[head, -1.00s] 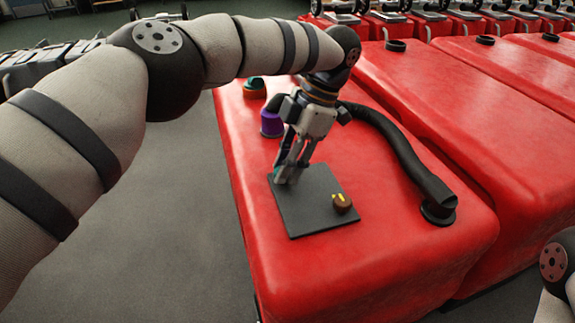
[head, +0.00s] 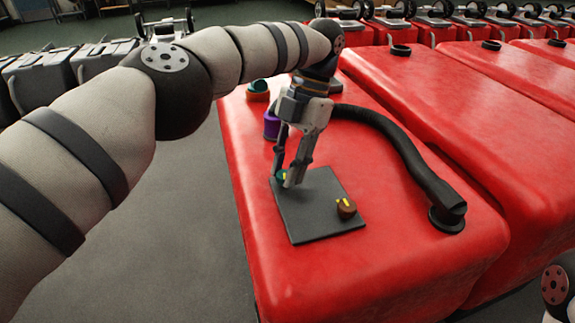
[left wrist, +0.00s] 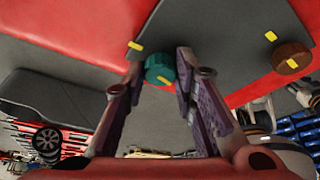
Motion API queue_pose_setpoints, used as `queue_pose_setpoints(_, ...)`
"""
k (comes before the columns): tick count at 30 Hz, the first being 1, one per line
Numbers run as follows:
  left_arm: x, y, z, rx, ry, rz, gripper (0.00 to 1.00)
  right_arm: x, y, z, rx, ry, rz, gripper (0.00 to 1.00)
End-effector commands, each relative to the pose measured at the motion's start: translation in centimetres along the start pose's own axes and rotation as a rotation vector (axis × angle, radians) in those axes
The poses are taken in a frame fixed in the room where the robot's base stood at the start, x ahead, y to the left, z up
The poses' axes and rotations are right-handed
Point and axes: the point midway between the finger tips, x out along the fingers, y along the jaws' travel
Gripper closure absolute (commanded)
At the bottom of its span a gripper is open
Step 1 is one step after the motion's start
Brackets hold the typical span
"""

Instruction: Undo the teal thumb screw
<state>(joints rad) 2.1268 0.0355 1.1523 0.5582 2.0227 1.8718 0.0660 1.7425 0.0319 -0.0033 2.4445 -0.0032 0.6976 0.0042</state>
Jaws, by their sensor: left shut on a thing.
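The teal thumb screw (left wrist: 159,68) sits at the dark plate between my left gripper's fingertips. It has a yellow mark on its rim, and the plate has another yellow mark beside it. In the head view the screw (head: 281,175) is mostly hidden by the fingers. My left gripper (head: 289,181) points down at the plate's far left corner and is shut on the screw; both fingers also show in the left wrist view (left wrist: 159,55). The dark square plate (head: 318,222) lies on the red tank. My right gripper is out of view.
A brown knob (head: 346,208) with a yellow mark stands at the plate's right side. A black hose (head: 400,145) curves to a port on the right. A purple cap (head: 271,125) and a teal-topped orange cap (head: 258,90) stand behind. The tank's front top (head: 380,270) is clear.

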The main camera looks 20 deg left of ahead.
Motion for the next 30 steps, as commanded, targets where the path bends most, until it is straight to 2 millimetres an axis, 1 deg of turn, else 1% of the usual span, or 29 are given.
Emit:
queue_pose_setpoints(1,0.43,-0.17,0.08,0.003,0.007,-0.004,1.0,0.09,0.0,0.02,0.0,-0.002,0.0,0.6)
queue_pose_setpoints(10,0.4,-0.17,0.08,0.003,0.006,-0.004,1.0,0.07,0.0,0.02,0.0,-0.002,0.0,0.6)
queue_pose_setpoints(11,0.4,-0.17,0.08,0.003,0.006,-0.004,0.7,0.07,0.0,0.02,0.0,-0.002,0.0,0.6)
queue_pose_setpoints(12,0.37,-0.16,0.07,0.003,0.006,-0.004,0.61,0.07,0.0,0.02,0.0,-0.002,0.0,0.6)
queue_pose_setpoints(13,0.35,-0.15,0.07,0.003,0.005,-0.003,0.54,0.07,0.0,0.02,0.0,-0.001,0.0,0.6)
queue_pose_setpoints(26,0.05,-0.03,0.01,0.003,0.0,0.001,0.54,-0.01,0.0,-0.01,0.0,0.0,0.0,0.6)
queue_pose_setpoints(28,-0.06,-0.06,-0.03,0.036,0.0,0.017,0.54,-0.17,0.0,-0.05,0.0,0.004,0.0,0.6)
queue_pose_setpoints(30,-0.29,-0.2,-0.12,0.132,-0.002,0.059,0.54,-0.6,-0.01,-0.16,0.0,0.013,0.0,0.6)
